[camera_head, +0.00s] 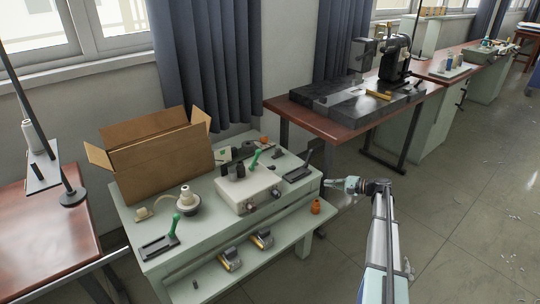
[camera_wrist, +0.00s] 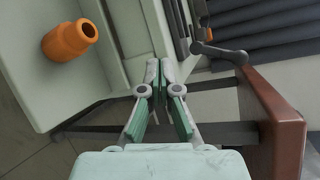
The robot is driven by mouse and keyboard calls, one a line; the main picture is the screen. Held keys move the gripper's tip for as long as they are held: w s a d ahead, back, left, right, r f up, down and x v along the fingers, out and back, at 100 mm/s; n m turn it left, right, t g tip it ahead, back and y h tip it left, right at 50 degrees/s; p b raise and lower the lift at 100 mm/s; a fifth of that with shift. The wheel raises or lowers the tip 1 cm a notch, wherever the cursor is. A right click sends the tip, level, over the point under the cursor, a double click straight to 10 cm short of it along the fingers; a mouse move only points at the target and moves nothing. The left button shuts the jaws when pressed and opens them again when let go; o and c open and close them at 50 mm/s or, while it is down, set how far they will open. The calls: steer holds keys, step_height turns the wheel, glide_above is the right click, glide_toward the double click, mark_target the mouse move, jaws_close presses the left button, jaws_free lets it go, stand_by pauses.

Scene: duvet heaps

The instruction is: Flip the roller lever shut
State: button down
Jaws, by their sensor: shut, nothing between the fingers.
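My gripper (camera_head: 335,184) is shut and empty, just off the right end of the pale green bench (camera_head: 215,232). In the wrist view, my gripper's fingertips (camera_wrist: 161,68) meet beside the bench edge. A dark grey lever (camera_wrist: 222,53) with a rounded end juts past that edge, ahead and to the right of the fingertips, apart from them. Green-handled levers stand at the front left (camera_head: 174,224) and by the white machine (camera_head: 256,158). No label shows which is the roller lever.
An open cardboard box (camera_head: 158,160) stands at the bench's back left. A white boxy machine (camera_head: 248,187) sits mid-bench. A brown table (camera_head: 345,130) with a sewing machine stands behind.

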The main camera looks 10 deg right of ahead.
steer(key=w+a+r+n+y, duration=0.1)
steer(key=a+r+y, duration=0.1)
steer(key=a+y, duration=0.1)
steer(key=w+a+r+n+y+b, duration=0.1)
steer(key=a+r+y, duration=0.1)
steer(key=a, duration=0.4)
steer(key=w+a+r+g+y+b, duration=0.1)
steer(key=a+r+y, duration=0.1)
steer(key=a, duration=0.3)
steer(key=shift+w+r+n+y, duration=0.15)
steer(key=shift+n+y, duration=0.25)
steer(key=shift+y, duration=0.4)
steer(key=shift+r, duration=0.15)
glide_toward(256, 158)
steer(key=w+a+r, duration=0.3)
steer(key=a, duration=0.1)
steer(key=shift+w+r, duration=0.3)
steer(key=shift+a, duration=0.1)
